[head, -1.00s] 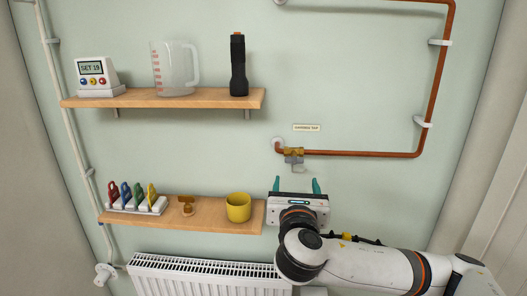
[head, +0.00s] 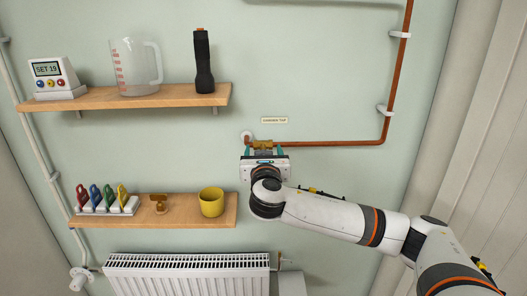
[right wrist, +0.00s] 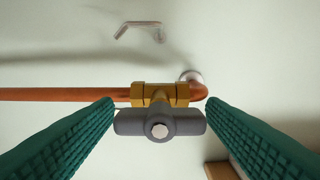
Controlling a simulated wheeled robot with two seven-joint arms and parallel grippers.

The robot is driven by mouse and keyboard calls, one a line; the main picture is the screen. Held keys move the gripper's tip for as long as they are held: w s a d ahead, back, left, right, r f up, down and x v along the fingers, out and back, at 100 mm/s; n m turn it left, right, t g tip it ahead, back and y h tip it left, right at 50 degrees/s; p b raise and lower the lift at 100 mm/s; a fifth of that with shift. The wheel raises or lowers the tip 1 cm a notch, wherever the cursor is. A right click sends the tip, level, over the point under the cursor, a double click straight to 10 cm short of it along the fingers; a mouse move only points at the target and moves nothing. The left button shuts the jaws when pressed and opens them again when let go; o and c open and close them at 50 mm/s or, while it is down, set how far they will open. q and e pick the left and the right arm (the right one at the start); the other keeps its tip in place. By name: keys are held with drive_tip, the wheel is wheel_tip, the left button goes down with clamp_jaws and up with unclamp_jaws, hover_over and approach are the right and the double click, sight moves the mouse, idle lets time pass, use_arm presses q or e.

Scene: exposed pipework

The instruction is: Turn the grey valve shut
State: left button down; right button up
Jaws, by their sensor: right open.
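The grey valve handle (right wrist: 160,124) is a bar with a round pale centre, on a brass valve body (right wrist: 160,94). In the right wrist view the bar lies left to right, along the copper pipe. My right gripper (right wrist: 160,103) is open, with one green finger on each side of the handle and small gaps at both ends. In the head view the right gripper (head: 263,153) is up at the brass valve body (head: 262,144) and hides the grey handle. My left gripper is not in view.
Copper pipe (head: 335,143) runs right from the valve, then up. A small label (head: 274,120) is above it. Left are an upper shelf (head: 150,98) with jug (head: 136,68) and torch (head: 203,60), and a lower shelf (head: 185,217) with yellow mug (head: 211,202). A radiator (head: 188,275) is below.

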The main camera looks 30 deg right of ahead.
drive_tip(key=c, duration=1)
drive_tip(key=shift+m, duration=0.4)
drive_tip(key=m, duration=0.4)
drive_tip(key=shift+f+b, duration=0.1)
drive_tip(key=shift+b, duration=0.2)
drive_tip(key=m, duration=0.4)
drive_tip(key=shift+s+f+b, duration=0.1)
drive_tip(key=shift+b, duration=0.3)
drive_tip(key=m+b, duration=0.1)
drive_tip(key=m, duration=0.4)
drive_tip(key=shift+d+f, duration=0.1)
drive_tip(key=shift+m+b, duration=0.35)
drive_tip(key=shift+m, duration=1.65)
